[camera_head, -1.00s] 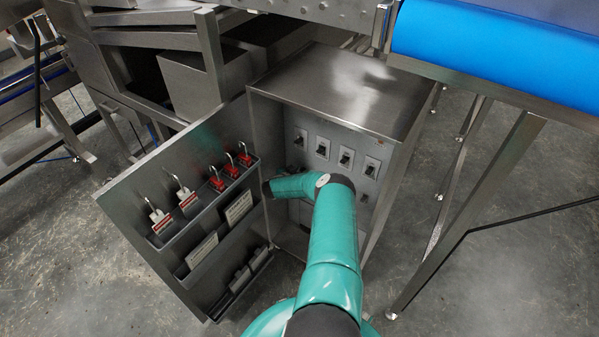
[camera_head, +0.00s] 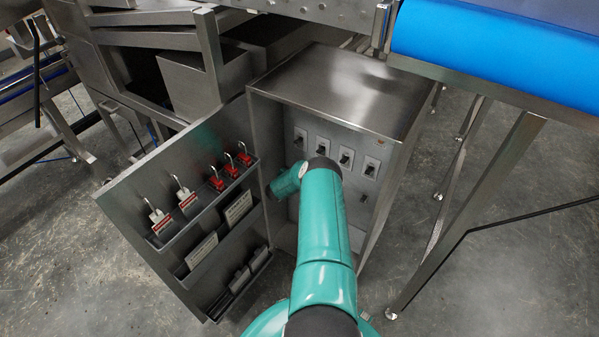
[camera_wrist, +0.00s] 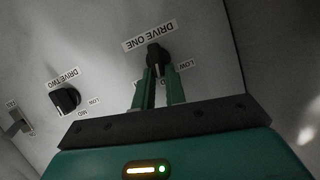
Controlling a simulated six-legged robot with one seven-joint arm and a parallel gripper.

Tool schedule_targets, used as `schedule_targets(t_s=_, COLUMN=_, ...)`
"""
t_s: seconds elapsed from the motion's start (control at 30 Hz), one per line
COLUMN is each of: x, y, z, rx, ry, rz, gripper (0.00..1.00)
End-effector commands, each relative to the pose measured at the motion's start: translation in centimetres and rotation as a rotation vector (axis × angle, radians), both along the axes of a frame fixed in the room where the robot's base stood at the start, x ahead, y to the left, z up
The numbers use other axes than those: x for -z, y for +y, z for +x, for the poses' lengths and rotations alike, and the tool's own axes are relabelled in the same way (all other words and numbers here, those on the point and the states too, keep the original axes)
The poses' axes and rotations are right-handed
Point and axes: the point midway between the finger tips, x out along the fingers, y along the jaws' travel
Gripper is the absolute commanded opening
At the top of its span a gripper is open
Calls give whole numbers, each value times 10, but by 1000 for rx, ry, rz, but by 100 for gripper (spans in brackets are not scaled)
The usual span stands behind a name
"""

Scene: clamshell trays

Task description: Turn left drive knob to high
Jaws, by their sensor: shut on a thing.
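In the wrist view, the black drive knob (camera_wrist: 154,54) sits under an upside-down label reading DRIVE ONE (camera_wrist: 149,36). My gripper (camera_wrist: 159,76) has its two green fingers shut on this knob, one on each side of its grip. A LOW label (camera_wrist: 185,65) lies to the right of the knob. Another label (camera_wrist: 138,82) at its left is partly hidden by a finger. A second black knob (camera_wrist: 66,100), marked DRIVE TWO, stands to the left, untouched. In the head view, my arm hides the fingers and the held knob.
The steel cabinet (camera_head: 345,85) stands open, its door (camera_head: 130,195) swung left with racks of red and white padlocks. Several switches (camera_head: 346,158) line the panel's upper part. A blue conveyor (camera_head: 480,45) and its legs stand at the right.

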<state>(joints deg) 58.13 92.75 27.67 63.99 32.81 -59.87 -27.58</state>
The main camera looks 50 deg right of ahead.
Motion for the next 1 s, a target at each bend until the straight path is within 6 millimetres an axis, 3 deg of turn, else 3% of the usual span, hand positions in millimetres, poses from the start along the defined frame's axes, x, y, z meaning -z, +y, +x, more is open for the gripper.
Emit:
schedule_targets(t_s=0.7, x=6, y=-1, z=-12, rx=-1, ry=-546, rz=50, gripper=0)
schedule_targets(t_s=1.0, x=9, y=-1, z=-14, rx=-1, ry=-678, rz=63, gripper=0)
